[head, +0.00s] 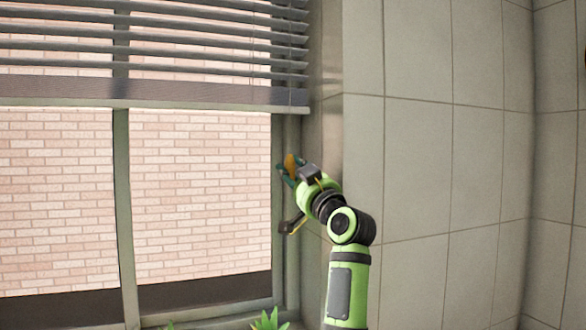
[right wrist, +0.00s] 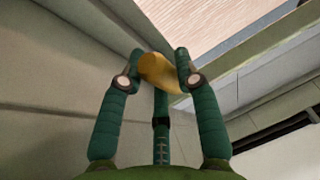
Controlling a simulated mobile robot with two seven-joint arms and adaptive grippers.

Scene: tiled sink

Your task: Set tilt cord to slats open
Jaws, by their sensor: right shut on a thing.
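The window blind (head: 160,45) hangs across the upper window in the head view, its grey slats apart with brick showing through the gaps. An orange-yellow piece (head: 291,163), which looks like the tilt cord's end, is at the window's right frame below the blind. My right gripper (head: 286,170) is shut on it. In the right wrist view, the piece (right wrist: 160,73) sits between the two green fingertips (right wrist: 159,76). The thin cord itself cannot be made out. My left gripper is not in view.
A tiled wall (head: 430,150) stands close to the right of the window. The window's right frame (head: 292,135) is beside my gripper. A dark bracket-like piece (head: 292,226) shows below it. Green plant leaves (head: 268,320) are at the bottom.

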